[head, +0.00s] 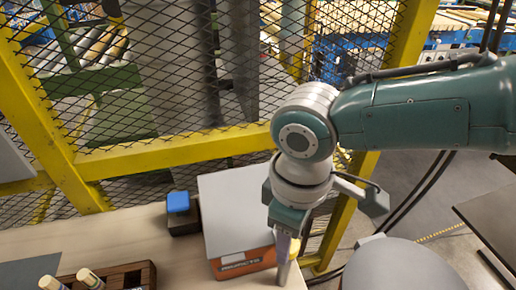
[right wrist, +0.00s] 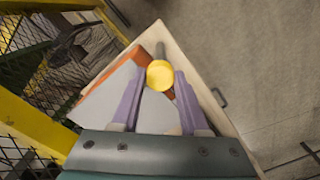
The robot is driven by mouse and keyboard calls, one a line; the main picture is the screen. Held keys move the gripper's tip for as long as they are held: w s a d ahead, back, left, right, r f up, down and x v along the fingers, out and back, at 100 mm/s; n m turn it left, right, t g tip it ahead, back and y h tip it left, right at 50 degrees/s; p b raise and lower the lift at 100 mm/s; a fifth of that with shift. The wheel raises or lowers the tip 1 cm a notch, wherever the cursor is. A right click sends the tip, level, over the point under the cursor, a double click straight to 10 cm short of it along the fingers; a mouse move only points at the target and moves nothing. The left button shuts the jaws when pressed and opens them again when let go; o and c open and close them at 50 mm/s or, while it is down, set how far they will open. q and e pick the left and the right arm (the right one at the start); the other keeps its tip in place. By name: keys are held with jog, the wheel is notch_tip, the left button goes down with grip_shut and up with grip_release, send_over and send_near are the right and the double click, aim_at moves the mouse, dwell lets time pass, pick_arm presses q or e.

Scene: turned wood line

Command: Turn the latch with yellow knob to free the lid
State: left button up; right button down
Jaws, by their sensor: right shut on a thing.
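The box with a grey lid (head: 228,213) and an orange front (head: 243,263) stands on the wooden table, and the lid lies flat on it. In the right wrist view a round yellow knob (right wrist: 160,75) sits between the tips of my two purple fingers, at the orange side of the box. A short dark bar (right wrist: 160,49), perhaps the latch, shows just beyond the knob. My right gripper (head: 287,272) points down at the box's right front corner, shut on the knob. My left gripper is not in view.
A dark block with a blue top (head: 178,202) stands left of the box. A wooden rack (head: 133,274) with small bottles and a grey mat (head: 30,271) lie at the front left. A yellow-framed mesh fence (head: 150,157) runs behind the table.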

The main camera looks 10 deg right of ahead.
jog(key=n+b, duration=0.1)
jog(key=n, duration=0.3)
jog(key=shift+n, duration=0.4)
jog(key=n, duration=0.4)
jog(key=shift+n+b, duration=0.3)
jog(key=shift+b, duration=0.05)
jog(key=n, duration=0.4)
jog(key=shift+b, duration=0.35)
jog(key=shift+n+b, duration=0.3)
jog(key=shift+n, duration=1.8)
jog(key=shift+r, duration=0.1)
jog(key=shift+a, duration=0.1)
jog(key=shift+c, duration=2.1)
grip_release()
